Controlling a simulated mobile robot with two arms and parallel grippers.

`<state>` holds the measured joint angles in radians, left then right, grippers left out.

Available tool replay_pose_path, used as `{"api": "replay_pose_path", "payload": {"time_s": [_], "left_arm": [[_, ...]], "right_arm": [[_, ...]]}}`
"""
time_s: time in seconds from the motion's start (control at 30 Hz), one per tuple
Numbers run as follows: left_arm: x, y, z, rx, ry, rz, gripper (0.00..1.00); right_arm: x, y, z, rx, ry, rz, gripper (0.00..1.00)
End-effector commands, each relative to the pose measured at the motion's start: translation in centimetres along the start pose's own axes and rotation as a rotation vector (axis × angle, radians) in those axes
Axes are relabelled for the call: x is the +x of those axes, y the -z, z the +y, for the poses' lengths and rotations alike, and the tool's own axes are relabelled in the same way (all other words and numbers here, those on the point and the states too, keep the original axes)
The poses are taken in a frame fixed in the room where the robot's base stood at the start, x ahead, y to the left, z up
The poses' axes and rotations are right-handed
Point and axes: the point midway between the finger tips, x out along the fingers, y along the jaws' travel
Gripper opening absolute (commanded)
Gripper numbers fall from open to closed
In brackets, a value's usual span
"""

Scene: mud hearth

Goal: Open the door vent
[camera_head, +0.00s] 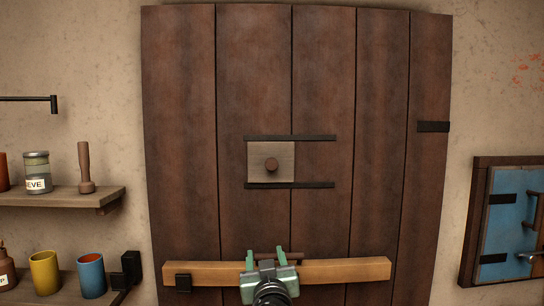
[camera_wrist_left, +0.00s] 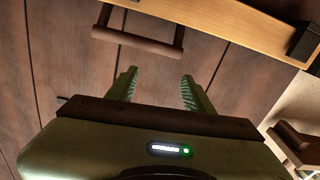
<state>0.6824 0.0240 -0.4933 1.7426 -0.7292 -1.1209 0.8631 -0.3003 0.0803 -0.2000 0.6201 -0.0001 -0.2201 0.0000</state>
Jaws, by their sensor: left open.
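My left gripper (camera_head: 265,253) is below the vent, in front of the wooden crossbar, pointing upward in the picture. It is open, and its spread fingers (camera_wrist_left: 157,82) hold nothing in the left wrist view. The vent does not show in that view. My right gripper is out of view.
A wooden crossbar (camera_head: 345,270) spans the lower door, with a dark door handle (camera_wrist_left: 145,43) beside it, close to my left gripper. Shelves (camera_head: 70,200) with jars and cups are at left. A blue shutter (camera_head: 507,225) is at right.

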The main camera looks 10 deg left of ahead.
Motion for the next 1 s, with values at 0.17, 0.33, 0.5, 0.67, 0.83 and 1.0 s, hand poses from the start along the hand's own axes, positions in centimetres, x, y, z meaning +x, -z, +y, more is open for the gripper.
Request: {"api": "replay_pose_path", "payload": {"time_s": [0.17,0.33,0.5,0.67,0.83,1.0], "left_arm": [[-0.8,12.7,2.8,-0.101,-0.008,0.248,0.52],[-1.0,17.0,4.2,-0.120,-0.024,0.347,0.52],[0.5,18.3,4.4,-0.119,-0.025,0.357,0.52],[3.0,19.3,4.4,-0.118,-0.024,0.356,0.52],[5.2,19.9,4.4,-0.117,-0.026,0.355,0.52],[6.2,19.9,4.4,-0.120,-0.026,0.354,0.52]], "right_arm": [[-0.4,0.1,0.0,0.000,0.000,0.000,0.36],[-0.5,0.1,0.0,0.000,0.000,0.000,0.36],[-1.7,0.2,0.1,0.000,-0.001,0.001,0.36],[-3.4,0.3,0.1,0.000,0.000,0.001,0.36],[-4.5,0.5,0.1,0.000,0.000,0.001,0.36],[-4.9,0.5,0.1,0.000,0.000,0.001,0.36]]}}
